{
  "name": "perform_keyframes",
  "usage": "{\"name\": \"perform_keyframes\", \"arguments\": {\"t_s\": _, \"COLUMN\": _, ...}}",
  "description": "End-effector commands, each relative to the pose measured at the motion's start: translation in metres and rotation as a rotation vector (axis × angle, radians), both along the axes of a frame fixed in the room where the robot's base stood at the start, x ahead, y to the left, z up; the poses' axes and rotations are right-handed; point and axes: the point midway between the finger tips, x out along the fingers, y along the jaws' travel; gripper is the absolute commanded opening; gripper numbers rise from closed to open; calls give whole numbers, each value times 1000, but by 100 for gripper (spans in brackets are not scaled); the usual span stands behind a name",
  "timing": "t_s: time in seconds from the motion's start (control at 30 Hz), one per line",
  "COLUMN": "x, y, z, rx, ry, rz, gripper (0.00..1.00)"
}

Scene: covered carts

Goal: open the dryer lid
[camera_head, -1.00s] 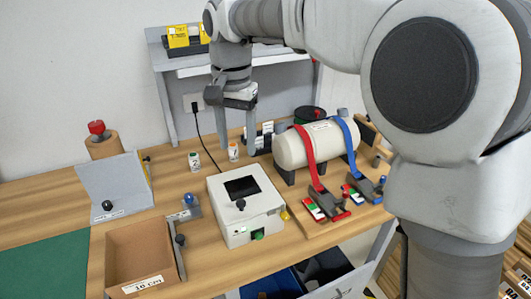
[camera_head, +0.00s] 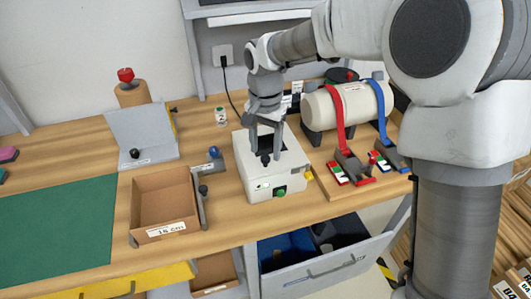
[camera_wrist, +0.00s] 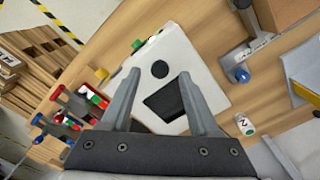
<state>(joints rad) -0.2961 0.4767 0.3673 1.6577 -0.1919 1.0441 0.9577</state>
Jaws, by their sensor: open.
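The dryer is a white box (camera_head: 252,190) on the wooden bench, with a dark window and a green button on its front. Its lid is down on top and bears a black round knob (camera_head: 265,160). In the wrist view the white lid (camera_wrist: 195,55) fills the middle, with the black knob (camera_wrist: 160,69) and the dark window. My gripper (camera_head: 266,148) is over the dryer, pointing down. In the wrist view the fingertips of my gripper (camera_wrist: 159,76) are spread, one on each side of the knob in the picture. Whether they touch it cannot be told.
A cream tank (camera_head: 350,104) with red and blue straps stands right of the dryer. A small labelled bottle (camera_head: 221,116) stands behind left. A blue knob (camera_head: 213,152) on a bracket and an open cardboard box (camera_head: 163,229) are left. A grey drawer (camera_head: 335,265) is open below.

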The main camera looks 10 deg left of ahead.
Motion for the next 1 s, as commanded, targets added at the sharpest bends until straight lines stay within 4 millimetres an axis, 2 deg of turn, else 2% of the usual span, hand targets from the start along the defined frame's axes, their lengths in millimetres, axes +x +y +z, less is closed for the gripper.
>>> {"name": "perform_keyframes", "arguments": {"t_s": 0.03, "x": 0, "y": 0, "z": -7, "rx": 0, "ry": 1, "rz": 0, "gripper": 62}}
{"name": "perform_keyframes", "arguments": {"t_s": 0.2, "x": 0, "y": 0, "z": -20, "rx": 1, "ry": 0, "rz": -1, "gripper": 62}}
{"name": "perform_keyframes", "arguments": {"t_s": 0.5, "x": 0, "y": 0, "z": -22, "rx": 1, "ry": 0, "rz": -1, "gripper": 62}}
{"name": "perform_keyframes", "arguments": {"t_s": 0.57, "x": 0, "y": 0, "z": -22, "rx": 1, "ry": -1, "rz": -1, "gripper": 53}}
{"name": "perform_keyframes", "arguments": {"t_s": 0.83, "x": 0, "y": 0, "z": -21, "rx": 1, "ry": -1, "rz": -1, "gripper": 4}}
{"name": "perform_keyframes", "arguments": {"t_s": 0.87, "x": 0, "y": 0, "z": -21, "rx": 1, "ry": -1, "rz": -1, "gripper": 0}}
{"name": "perform_keyframes", "arguments": {"t_s": 1.0, "x": 0, "y": 0, "z": -21, "rx": 1, "ry": -1, "rz": -1, "gripper": 0}}
